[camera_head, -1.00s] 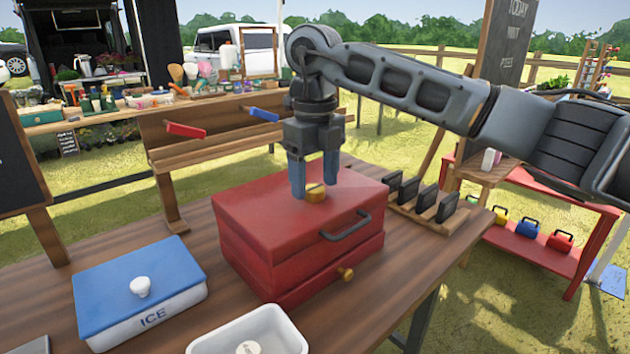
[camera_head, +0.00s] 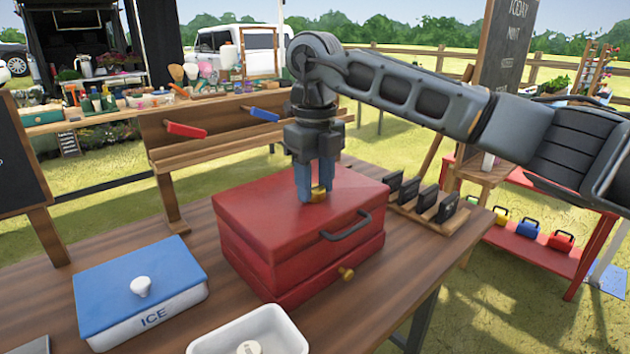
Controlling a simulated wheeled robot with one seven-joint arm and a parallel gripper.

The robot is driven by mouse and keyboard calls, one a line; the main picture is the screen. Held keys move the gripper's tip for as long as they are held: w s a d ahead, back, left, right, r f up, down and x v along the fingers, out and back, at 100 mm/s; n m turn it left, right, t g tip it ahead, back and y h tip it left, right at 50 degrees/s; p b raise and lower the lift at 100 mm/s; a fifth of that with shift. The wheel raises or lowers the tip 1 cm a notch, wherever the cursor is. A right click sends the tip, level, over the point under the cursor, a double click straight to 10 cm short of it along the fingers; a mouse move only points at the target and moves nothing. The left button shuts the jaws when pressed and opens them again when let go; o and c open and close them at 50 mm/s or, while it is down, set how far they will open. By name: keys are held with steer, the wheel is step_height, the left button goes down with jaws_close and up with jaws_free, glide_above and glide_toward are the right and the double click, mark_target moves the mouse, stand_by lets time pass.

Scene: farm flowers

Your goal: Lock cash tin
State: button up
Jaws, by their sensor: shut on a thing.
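The red cash tin (camera_head: 270,230) stands on the wooden table with its lid down. A black handle (camera_head: 346,227) is on its front and a small brass knob (camera_head: 346,273) sits low on the front. My gripper (camera_head: 312,198) points straight down over the top of the tin, its blue fingers close together. It is shut on the round brass knob (camera_head: 318,193) on the lid. The fingers partly hide this knob.
A blue-lidded white ICE box (camera_head: 115,285) and a white tray (camera_head: 285,334) with a round pale thing in it stand left and in front. A wooden rack with several black pieces (camera_head: 425,205) is right of the tin. A wooden stand with red (camera_head: 186,130) and blue handles is behind.

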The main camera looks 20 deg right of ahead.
steer(key=shift+n, duration=0.3)
steer(key=n, duration=0.3)
steer(key=shift+n, duration=0.4)
steer(key=n, duration=0.4)
steer(key=shift+b, duration=0.3)
steer(key=n, duration=0.5)
steer(key=shift+n+p, duration=0.35)
steer(key=shift+n, duration=1.85)
steer(key=o, duration=1.1)
steer(key=shift+c, duration=0.2)
